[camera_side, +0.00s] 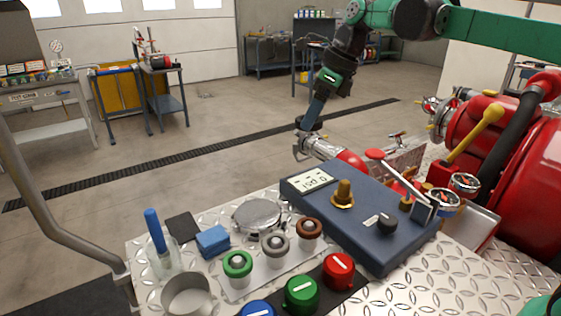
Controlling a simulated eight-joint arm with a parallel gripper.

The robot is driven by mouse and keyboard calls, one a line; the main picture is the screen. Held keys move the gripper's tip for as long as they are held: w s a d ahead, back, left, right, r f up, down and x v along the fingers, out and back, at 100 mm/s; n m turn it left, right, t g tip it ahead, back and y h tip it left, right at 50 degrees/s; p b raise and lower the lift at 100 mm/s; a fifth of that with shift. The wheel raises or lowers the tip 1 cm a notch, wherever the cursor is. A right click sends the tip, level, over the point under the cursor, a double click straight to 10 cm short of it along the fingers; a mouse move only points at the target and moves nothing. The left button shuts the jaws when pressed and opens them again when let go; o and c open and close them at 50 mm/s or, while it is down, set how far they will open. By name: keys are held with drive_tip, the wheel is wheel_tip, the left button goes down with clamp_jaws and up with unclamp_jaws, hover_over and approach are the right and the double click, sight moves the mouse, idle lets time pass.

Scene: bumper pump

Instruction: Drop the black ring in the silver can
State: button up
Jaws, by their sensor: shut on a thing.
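My gripper (313,116) points down above the far edge of the metal work surface, behind the blue control box. It is shut on a dark ring-like thing (309,124), which looks like the black ring; it is small and its exact grip is hard to see. The silver can (188,297) stands open-topped at the front left of the work surface, well away from my gripper. I cannot see its bottom clearly.
The blue control box (360,215), with knobs and a lever, lies between. Green, grey and brown rings (238,264) sit on a plate beside the can. A glass with a blue-handled tool (155,232), a blue sponge (213,240) and a round silver lid (258,215) are nearby.

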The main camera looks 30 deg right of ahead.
drive_tip(key=shift+s+a+f+n+g+y, duration=0.4)
drive_tip(key=shift+s+a+f+n, duration=0.8)
drive_tip(key=shift+a+f, duration=2.5)
drive_tip(key=shift+s+a+f+n+g+y, duration=0.2)
drive_tip(key=shift+s+a+f+n+g, duration=0.35)
drive_tip(key=shift+a+f+n, duration=3.1)
drive_tip(key=shift+s+a+f+m+g+y, duration=0.35)
drive_tip(key=shift+s+a+f+g, duration=0.65)
drive_tip(key=shift+a, duration=5.15)
drive_tip(key=shift+w+f+t, duration=0.2)
drive_tip(key=shift+f+t, duration=0.25)
drive_tip(key=o, duration=1)
drive_tip(key=shift+o, duration=0.3)
wheel_tip(320, 180, up, 7)
